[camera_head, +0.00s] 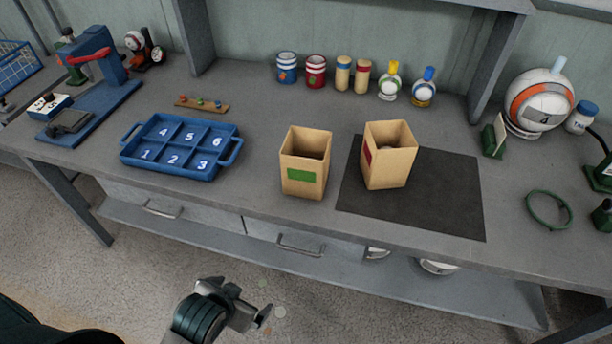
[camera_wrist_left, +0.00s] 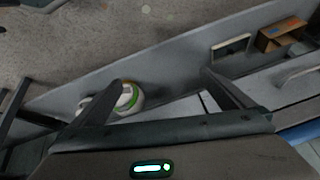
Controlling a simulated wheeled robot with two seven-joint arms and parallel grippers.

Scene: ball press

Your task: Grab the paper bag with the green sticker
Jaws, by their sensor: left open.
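The paper bag with the green sticker (camera_head: 305,160) stands upright and open-topped on the grey workbench, just left of the dark mat. A second paper bag, with a red sticker (camera_head: 390,155), stands on the mat to its right, with something pale inside. My left gripper (camera_head: 243,300) is open and empty in front of the bench, below and to the left of the green-sticker bag. Its two spread fingers also show in the left wrist view (camera_wrist_left: 162,80), where neither bag can be made out. My right gripper is not in view.
A blue numbered tray (camera_head: 180,147) lies left of the green-sticker bag, and a blue press (camera_head: 95,85) stands farther left. Cups, cylinders and small bottles line the back. The dark mat (camera_head: 425,205) is bare in front. The bench's front edge lies between my gripper and the bags.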

